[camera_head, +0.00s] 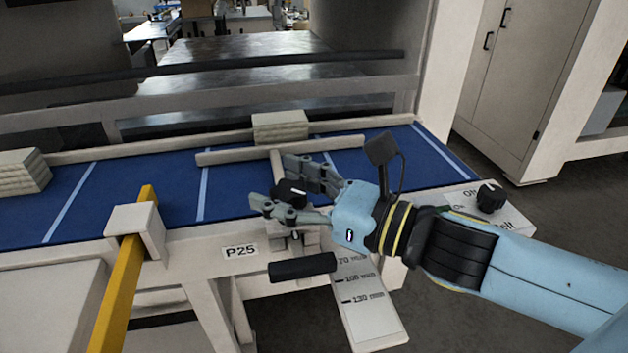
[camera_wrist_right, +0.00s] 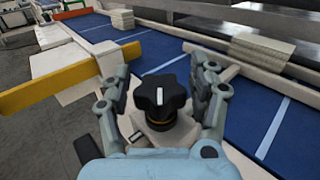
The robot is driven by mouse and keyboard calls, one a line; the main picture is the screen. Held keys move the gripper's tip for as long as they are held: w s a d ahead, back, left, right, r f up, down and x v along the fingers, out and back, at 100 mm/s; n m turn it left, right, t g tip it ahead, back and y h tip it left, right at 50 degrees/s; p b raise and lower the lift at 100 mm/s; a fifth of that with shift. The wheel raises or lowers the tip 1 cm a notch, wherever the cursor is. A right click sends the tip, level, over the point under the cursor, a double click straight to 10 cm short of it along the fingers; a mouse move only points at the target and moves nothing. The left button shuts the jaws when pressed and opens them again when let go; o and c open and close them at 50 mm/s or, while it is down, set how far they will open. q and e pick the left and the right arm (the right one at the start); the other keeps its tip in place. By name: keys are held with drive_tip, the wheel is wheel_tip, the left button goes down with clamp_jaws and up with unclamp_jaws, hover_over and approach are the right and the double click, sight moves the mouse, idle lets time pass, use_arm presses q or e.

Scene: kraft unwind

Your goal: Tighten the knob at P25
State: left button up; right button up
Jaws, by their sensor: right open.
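The black star knob (camera_head: 291,191) stands on the light frame near the P25 label (camera_head: 240,252). In the right wrist view the knob (camera_wrist_right: 160,93) shows a white mark on top and a brass-coloured part below. My right gripper (camera_head: 270,181) is open, with one finger on each side of the knob. In the wrist view a gap shows between the knob and each finger of the gripper (camera_wrist_right: 160,62); contact low down cannot be told. The gripper hides part of the knob's mount. My left gripper is not in view.
A yellow bar (camera_head: 124,280) passes through a white block left of P25. A blue belt (camera_head: 120,200) carries paper stacks (camera_head: 280,125). A black handle (camera_head: 303,267) and a millimetre scale plate (camera_head: 370,310) sit below the knob. Another black knob (camera_head: 490,198) stands on the right panel.

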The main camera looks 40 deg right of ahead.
drive_tip(key=shift+v, duration=2.45)
